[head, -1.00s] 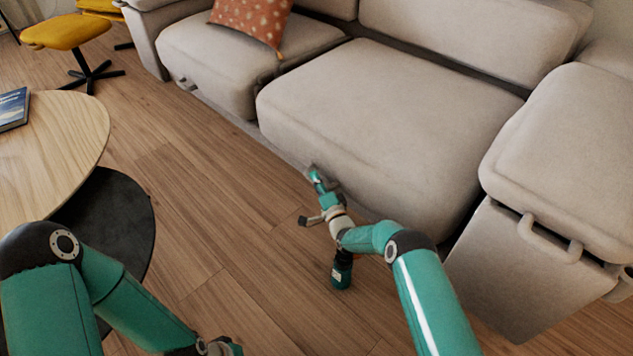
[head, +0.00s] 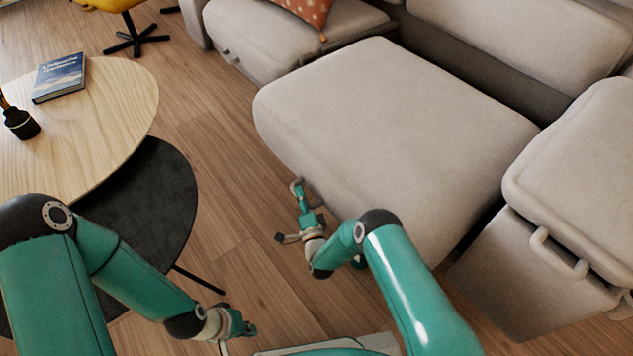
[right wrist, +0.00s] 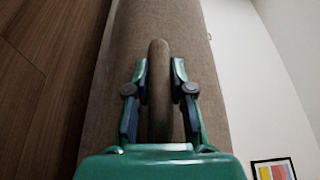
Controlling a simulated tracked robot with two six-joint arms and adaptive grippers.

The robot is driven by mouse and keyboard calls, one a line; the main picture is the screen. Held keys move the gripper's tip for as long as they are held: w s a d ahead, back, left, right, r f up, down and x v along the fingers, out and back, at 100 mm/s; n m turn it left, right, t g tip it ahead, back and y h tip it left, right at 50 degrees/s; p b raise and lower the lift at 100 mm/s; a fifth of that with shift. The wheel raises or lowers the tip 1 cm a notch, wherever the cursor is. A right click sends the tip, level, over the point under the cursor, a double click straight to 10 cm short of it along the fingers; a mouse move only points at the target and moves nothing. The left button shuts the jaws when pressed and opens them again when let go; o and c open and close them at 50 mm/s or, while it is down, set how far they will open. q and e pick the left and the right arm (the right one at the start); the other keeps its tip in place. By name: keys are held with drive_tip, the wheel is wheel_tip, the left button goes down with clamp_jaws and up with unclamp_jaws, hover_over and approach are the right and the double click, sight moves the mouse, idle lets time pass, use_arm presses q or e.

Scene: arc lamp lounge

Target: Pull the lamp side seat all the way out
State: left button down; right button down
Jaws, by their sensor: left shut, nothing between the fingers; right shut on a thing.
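The seat (head: 390,130) is a wide beige sofa cushion section. It stands out from the sofa, its front ahead of the neighbouring seat on the left, with a dark gap behind it at the backrest. My right gripper (head: 301,192) is at the seat's lower front edge. In the right wrist view its two fingers are shut on the seat's rounded handle (right wrist: 160,85), which runs upright between them. My left gripper (head: 242,326) is shut and empty, low over the floor, apart from the seat. The lamp is not in view.
A round wooden table (head: 100,130) with a blue book (head: 59,78) and a dark pot (head: 20,123) stands at left, above a black lower tabletop (head: 150,205). A sofa end section with a handle (head: 558,255) is close on the seat's right. Bare floor lies between table and seat.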

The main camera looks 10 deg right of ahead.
drive_tip(key=shift+s+a+f, duration=0.1)
drive_tip(key=shift+s+a, duration=0.15)
drive_tip(key=shift+a, duration=0.3)
drive_tip(key=shift+s+a+f, duration=0.1)
drive_tip(key=shift+s+a, duration=0.1)
drive_tip(key=shift+a, duration=0.3)
drive_tip(key=shift+r, duration=0.1)
drive_tip(key=c, duration=1)
unclamp_jaws()
drive_tip(key=shift+w+d, duration=0.1)
drive_tip(key=s, duration=0.4)
drive_tip(key=s+d, duration=0.1)
drive_tip(key=s, duration=0.3)
drive_tip(key=s+f, duration=0.1)
drive_tip(key=s, duration=0.3)
drive_tip(key=shift+d, duration=0.2)
